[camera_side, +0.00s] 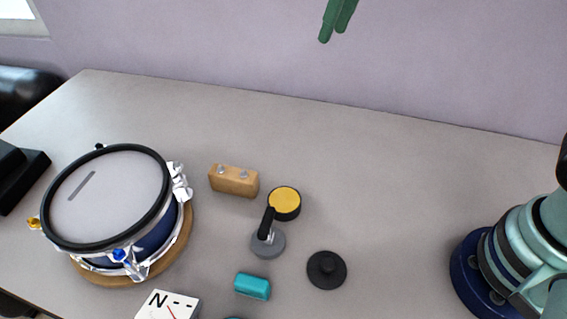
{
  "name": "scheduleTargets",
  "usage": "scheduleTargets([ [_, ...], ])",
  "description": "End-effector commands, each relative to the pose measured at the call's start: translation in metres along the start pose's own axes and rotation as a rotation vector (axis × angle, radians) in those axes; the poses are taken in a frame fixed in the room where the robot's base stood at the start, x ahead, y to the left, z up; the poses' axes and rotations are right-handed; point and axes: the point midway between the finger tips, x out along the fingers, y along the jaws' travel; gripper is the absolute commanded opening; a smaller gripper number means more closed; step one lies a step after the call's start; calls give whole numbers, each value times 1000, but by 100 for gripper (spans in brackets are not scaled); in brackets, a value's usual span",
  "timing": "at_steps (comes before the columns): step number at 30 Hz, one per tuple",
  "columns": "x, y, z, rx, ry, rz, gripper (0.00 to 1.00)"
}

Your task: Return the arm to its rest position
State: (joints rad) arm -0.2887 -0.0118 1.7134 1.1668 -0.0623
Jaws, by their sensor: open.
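My gripper (335,28) shows at the top edge, right of the middle, as two green fingers pointing down. It is open and appears empty. It hangs in front of the wall, high above the table and apart from everything on it. The rest of the gripper and the upper arm are out of frame. My arm's base (472,270) stands at the right edge.
A drum with a mesh pad (110,195) stands at left. The back and right-centre table (410,180) are clear.

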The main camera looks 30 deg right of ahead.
Motion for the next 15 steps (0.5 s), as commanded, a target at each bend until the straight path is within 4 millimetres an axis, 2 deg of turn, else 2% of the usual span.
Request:
scheduleTargets([
  [1, -7, 12, 15, 36, 24, 10, 46],
  [6, -13, 39, 64, 138, 89, 42, 46],
  [12, -7, 61, 119, 249, 161, 82, 46],
  [15, -1, 66, 140, 289, 188, 98, 46],
])
